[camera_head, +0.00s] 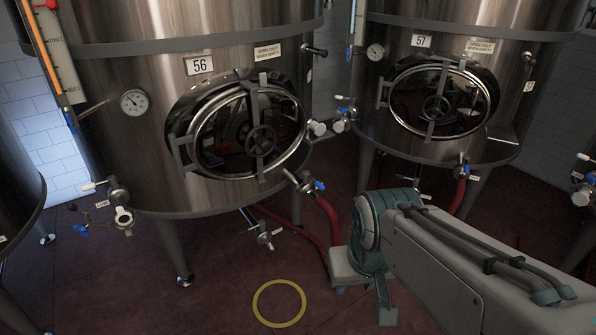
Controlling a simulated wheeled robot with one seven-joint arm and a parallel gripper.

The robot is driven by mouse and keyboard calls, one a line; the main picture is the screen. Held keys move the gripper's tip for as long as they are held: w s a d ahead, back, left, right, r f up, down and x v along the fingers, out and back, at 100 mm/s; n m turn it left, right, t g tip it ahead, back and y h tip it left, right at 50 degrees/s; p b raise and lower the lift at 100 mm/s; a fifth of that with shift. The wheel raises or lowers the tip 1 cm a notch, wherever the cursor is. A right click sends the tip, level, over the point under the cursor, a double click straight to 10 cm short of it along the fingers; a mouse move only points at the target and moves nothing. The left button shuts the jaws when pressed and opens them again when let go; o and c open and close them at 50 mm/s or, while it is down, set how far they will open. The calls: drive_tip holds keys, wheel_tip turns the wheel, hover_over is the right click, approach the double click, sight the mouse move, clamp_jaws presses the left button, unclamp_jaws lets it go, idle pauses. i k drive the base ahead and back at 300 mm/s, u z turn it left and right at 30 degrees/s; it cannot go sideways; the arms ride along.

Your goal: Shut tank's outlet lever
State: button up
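Tank 56 (150,165) is a steel tank at left centre with a round door. At its lower right, a valve with a blue lever (319,185) sits above a red hose (328,215). A bottom fitting (264,236) hangs under the tank. At its lower left is another valve (122,214) with a blue handle (81,228) beside it. I cannot tell which is the outlet lever, or whether each is open or shut. My arm reaches in from the lower right and folds downward, apart from the valves. Its fingers cannot be made out.
Tank 57 (400,150) stands at right, with its own blue-handled valve (463,170) and red hose (458,195). Tank legs (175,250) and hoses crowd the space below. A yellow ring (279,303) marks open red floor in front. A dark tank edge (20,190) is at far left.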

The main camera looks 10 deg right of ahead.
sight(315, 182)
drive_tip(key=u, duration=0.25)
drive_tip(key=i, duration=1)
drive_tip(key=z, duration=0.6)
